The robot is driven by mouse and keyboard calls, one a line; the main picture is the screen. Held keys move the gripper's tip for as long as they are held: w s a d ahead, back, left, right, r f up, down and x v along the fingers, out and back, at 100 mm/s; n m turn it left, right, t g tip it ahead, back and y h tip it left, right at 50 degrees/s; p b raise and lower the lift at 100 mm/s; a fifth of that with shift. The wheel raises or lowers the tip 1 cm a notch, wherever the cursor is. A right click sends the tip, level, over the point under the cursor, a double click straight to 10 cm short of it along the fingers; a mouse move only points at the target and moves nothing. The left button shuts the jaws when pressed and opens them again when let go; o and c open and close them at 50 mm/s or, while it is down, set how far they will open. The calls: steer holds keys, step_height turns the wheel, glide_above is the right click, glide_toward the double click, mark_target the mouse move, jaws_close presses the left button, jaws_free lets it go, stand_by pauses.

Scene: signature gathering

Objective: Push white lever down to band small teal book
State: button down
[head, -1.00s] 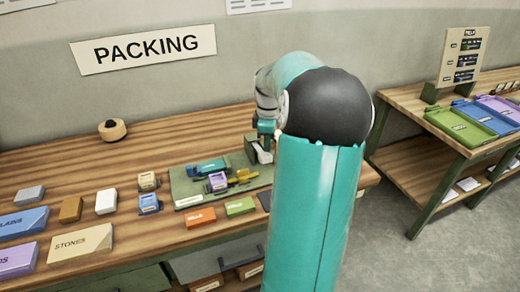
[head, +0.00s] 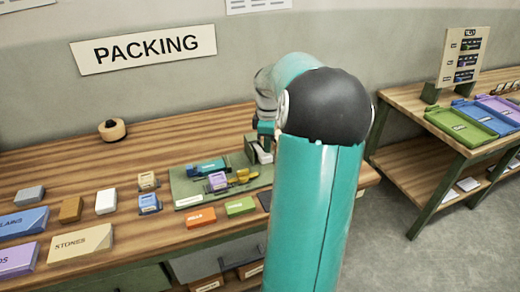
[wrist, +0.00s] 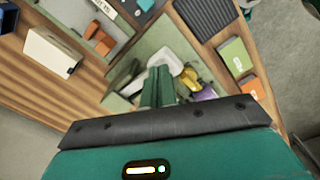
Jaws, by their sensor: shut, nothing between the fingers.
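The white lever (head: 263,154) stands at the back right of a green banding board on the wooden bench. In the wrist view, the lever (wrist: 166,58) shows just past my fingertips. My gripper (head: 265,131) is shut and empty, close above the lever. In the wrist view, my gripper (wrist: 158,76) overlaps the lever's edge, and I cannot tell whether it touches. The small teal book (head: 207,168) lies on the board, left of the lever, with a purple block (head: 217,181) in front of it. A yellow piece (head: 242,176) lies to their right.
Orange (head: 201,217) and green (head: 240,206) blocks lie in front of the board. Small blocks and labelled boxes, including one marked STONES (head: 80,243), fill the left. A round wooden object (head: 112,130) stands at the back. My arm hides the bench's right part.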

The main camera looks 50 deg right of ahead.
mark_target(267, 158)
steer(key=shift+f, duration=3.1)
stand_by(0.3)
steer(key=shift+r, duration=0.15)
stand_by(0.4)
steer(key=shift+r, duration=4.4)
